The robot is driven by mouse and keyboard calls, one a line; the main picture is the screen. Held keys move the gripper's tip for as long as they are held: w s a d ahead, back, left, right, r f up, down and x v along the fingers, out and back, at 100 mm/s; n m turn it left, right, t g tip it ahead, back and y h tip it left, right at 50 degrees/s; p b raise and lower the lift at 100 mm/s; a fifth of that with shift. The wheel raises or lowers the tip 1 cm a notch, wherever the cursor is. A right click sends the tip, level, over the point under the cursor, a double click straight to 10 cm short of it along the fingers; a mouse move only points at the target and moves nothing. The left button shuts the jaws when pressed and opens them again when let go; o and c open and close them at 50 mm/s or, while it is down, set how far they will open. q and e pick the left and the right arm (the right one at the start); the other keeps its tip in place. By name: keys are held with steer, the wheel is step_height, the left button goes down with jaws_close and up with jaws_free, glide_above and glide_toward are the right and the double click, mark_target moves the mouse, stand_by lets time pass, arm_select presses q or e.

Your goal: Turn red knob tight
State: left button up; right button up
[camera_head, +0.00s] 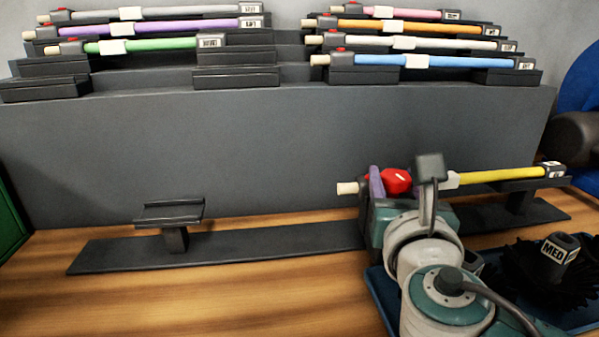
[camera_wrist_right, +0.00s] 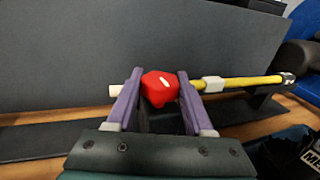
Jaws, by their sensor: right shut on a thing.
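The red knob (camera_head: 396,181) sits on the dark clamp housing of the yellow rod (camera_head: 500,174), which lies level on a low black stand. The knob also shows in the right wrist view (camera_wrist_right: 160,88). My right gripper (camera_head: 385,184) is shut on the red knob, with one purple-padded finger on each side of it in the right wrist view. The gripper's wrist and arm hide part of the clamp and stand. The rod's pale end (camera_head: 347,188) sticks out to the left. My left gripper is not in view.
Several coloured rods rest on the stepped grey rack (camera_head: 270,140) behind. An empty black holder (camera_head: 170,213) stands left on the base strip. A blue tray (camera_head: 378,285) with black brushes marked MED (camera_head: 553,250) is at the right. The front left wood surface is clear.

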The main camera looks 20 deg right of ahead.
jaws_close()
steer(key=shift+m+g+h, duration=0.7)
steer(key=shift+m+h, duration=0.1)
steer(key=shift+h, duration=0.2)
steer(key=o, duration=1.1)
jaws_free()
steer(key=v, duration=1)
